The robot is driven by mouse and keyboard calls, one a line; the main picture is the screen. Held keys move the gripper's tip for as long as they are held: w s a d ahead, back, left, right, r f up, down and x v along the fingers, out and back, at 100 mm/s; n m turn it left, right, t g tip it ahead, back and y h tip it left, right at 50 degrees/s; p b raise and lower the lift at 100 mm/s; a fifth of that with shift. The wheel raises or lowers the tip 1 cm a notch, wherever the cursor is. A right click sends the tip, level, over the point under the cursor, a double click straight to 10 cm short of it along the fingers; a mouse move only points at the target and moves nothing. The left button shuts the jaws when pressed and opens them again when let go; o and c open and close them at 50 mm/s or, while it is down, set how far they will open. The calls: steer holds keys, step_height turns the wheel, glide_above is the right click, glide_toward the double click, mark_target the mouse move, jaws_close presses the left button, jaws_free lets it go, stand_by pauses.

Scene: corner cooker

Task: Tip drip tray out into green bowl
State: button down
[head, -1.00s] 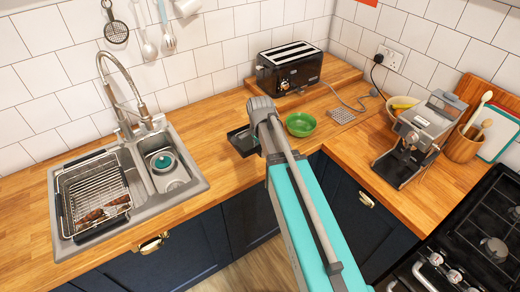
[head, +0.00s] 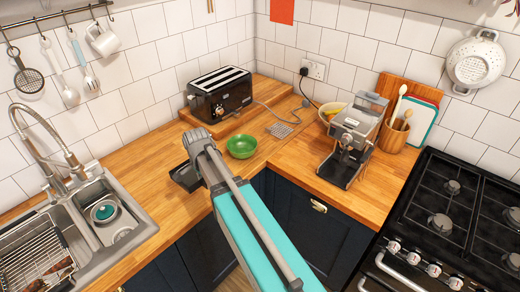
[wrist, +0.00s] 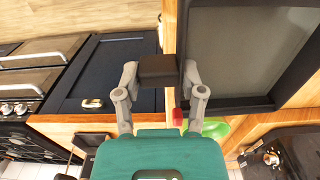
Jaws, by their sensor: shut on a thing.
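The black drip tray (head: 186,177) is above the wooden worktop, just left of the green bowl (head: 242,146) in the head view. My gripper (wrist: 160,71) is shut on the tray's dark handle block in the wrist view. There the tray (wrist: 250,55) extends to the upper right, its grey inside facing the camera and no loose contents clear to see. The bowl shows partly behind the right finger in the wrist view (wrist: 215,128). In the head view the bowl stands upright on the worktop, apart from the tray, and my arm hides the fingers.
A black toaster (head: 219,94) stands on a wooden board behind the bowl. A coffee machine (head: 350,142) and a utensil pot (head: 394,136) stand to the right, before the gas hob (head: 450,215). The sink (head: 100,225) is at left. Worktop left of the tray is clear.

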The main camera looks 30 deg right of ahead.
steer(key=shift+f+b, duration=0.95)
steer(key=shift+f, duration=0.3)
steer(key=shift+a, duration=0.1)
